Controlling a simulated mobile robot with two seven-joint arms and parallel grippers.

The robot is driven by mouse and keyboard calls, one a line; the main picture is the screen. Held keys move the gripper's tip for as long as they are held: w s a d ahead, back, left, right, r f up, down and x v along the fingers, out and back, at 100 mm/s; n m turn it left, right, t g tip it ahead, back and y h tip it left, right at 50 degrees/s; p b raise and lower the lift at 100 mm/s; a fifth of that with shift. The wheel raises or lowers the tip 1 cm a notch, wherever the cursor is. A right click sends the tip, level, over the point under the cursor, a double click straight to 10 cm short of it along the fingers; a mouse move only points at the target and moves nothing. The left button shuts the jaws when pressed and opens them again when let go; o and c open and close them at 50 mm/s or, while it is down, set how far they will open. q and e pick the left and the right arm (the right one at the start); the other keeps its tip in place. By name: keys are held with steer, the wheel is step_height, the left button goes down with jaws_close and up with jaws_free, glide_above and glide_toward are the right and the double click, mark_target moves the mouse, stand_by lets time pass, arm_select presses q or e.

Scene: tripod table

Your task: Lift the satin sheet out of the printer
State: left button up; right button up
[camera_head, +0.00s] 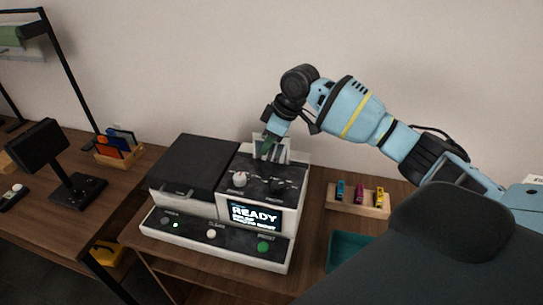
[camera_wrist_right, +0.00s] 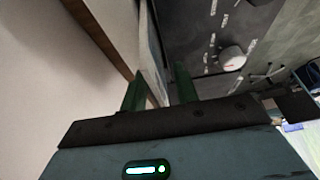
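The printer (camera_head: 188,226) stands on the wooden table, with a dark lid on its left half and a screen reading READY. A pale upright sheet (camera_head: 281,152) stands at the back of its right half, partly hidden by my gripper. My right gripper (camera_head: 268,144) reaches down to it from above. In the right wrist view the green fingers of my right gripper (camera_wrist_right: 160,88) are apart, with the pale sheet (camera_wrist_right: 151,55) between them. A gap shows at the right finger; I cannot tell whether the left finger touches. My left gripper is not in view.
A wooden holder (camera_head: 343,208) with several coloured cartridges stands right of the printer, near a teal tray (camera_head: 345,249). A second table at left bears a dark stand (camera_head: 75,190) and an organiser (camera_head: 113,158). The wall rises close behind the printer.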

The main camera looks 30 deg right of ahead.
steer(key=shift+c, duration=0.3)
jaws_close()
stand_by(0.4)
